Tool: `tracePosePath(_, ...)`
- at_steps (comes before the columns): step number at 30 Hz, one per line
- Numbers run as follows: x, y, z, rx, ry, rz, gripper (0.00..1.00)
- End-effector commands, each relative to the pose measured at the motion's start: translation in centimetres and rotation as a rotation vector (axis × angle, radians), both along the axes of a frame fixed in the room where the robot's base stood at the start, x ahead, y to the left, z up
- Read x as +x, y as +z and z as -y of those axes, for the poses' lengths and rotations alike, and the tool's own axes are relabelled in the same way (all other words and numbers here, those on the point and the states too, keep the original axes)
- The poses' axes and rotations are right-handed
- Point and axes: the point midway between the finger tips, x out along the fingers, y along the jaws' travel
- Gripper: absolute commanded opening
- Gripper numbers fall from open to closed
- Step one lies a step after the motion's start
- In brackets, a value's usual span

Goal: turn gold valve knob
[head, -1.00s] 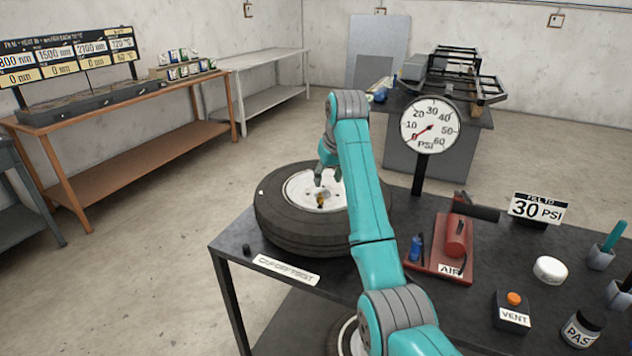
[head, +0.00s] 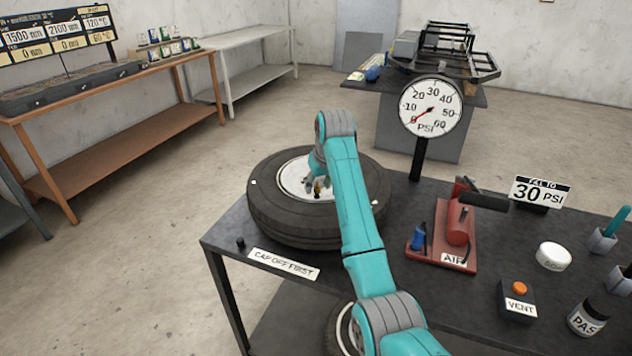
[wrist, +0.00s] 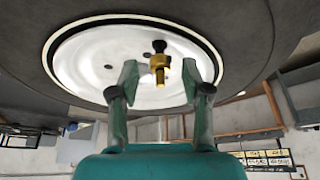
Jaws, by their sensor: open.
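The gold valve knob (head: 317,188) stands on the white wheel hub of the black tire (head: 290,235), on the dark table. In the wrist view the gold valve knob (wrist: 160,66) has a black tip and lies between the two fingertips. My gripper (wrist: 160,78) is open, one finger on each side of the knob, with gaps left and right. In the head view my gripper (head: 316,175) is at the hub by the knob, partly hidden by my arm.
The PSI gauge (head: 431,107) points near 0. A red air unit (head: 456,225), an orange-topped vent box (head: 517,302) and a "30 PSI" sign (head: 540,191) stand right of the tire. A "CAP OFF FIRST" label (head: 284,264) and a small black cap (head: 240,243) lie in front.

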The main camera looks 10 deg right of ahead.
Motion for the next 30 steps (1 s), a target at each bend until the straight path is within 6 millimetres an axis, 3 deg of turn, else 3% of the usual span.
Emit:
tracePosePath(9, -0.03, -0.24, 0.02, 0.0, 0.0, 0.0, 0.48)
tracePosePath(15, -0.03, -0.23, 0.01, 0.0, 0.0, 0.0, 0.0)
tracePosePath(30, 0.0, -0.22, 0.11, 0.0, 0.088, 0.0, 0.0)
